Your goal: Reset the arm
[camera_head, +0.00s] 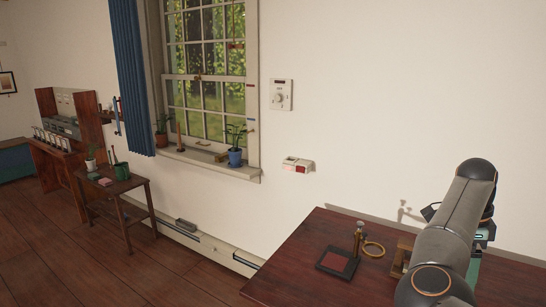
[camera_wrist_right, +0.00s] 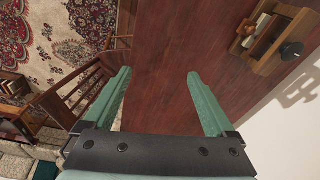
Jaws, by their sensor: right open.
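My right arm (camera_head: 455,230) comes in at the lower right of the head view and reaches over the dark red wooden table (camera_head: 300,262). Its gripper is mostly hidden behind the arm there. In the right wrist view my right gripper (camera_wrist_right: 155,85) has its two green fingers wide apart, with only the table top and nothing held between them. My left gripper is in neither view.
A brass stand with a ring (camera_head: 373,249) and a dark tray with a red pad (camera_head: 337,262) are on the table. A wooden block device (camera_wrist_right: 275,35) lies near the wall. A chair (camera_wrist_right: 90,90) is beside the table.

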